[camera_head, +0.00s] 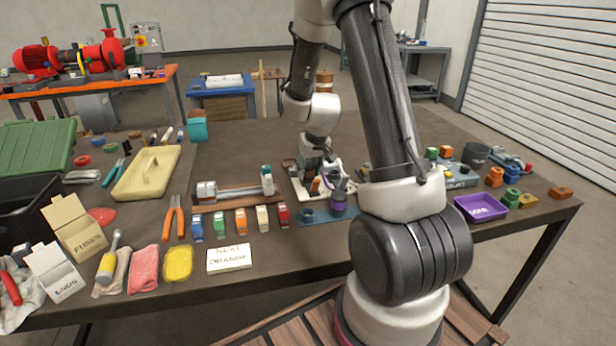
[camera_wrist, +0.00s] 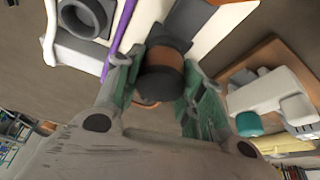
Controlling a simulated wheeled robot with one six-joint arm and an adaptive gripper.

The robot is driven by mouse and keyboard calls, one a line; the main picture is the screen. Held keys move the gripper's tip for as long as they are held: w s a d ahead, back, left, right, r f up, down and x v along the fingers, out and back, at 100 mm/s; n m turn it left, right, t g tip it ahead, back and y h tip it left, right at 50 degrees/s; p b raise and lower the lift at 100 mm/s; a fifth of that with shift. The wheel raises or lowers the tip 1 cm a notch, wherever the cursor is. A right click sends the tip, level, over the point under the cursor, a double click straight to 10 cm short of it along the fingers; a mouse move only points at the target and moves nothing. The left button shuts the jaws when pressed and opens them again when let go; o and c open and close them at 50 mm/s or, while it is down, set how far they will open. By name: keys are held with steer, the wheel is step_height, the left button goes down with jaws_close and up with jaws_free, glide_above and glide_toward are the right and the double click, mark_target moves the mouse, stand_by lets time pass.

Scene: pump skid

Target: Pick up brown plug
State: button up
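My gripper (camera_head: 326,182) is low over the middle of the dark table, at a pale fixture. In the wrist view, its two green-padded fingers (camera_wrist: 163,82) stand on either side of a dark round piece with a brown band, seemingly the brown plug (camera_wrist: 164,60). The fingers are very close to its sides; I cannot tell whether they press on it. The plug is beside a pale block and a dark grey part. In the head view an orange-brown bit (camera_head: 315,186) shows at the gripper, partly hidden by it.
A purple cylinder (camera_head: 338,205) and a blue ring stand on a blue plate just in front of the gripper. A row of small coloured blocks (camera_head: 240,221) lies to the left. A purple tray (camera_head: 481,207) and several coloured plugs are on the right. My arm hides part of the table.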

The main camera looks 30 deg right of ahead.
mark_target(308, 165)
steer(key=shift+c, duration=0.4)
step_height(308, 165, up, 10)
steer(key=shift+r, duration=0.1)
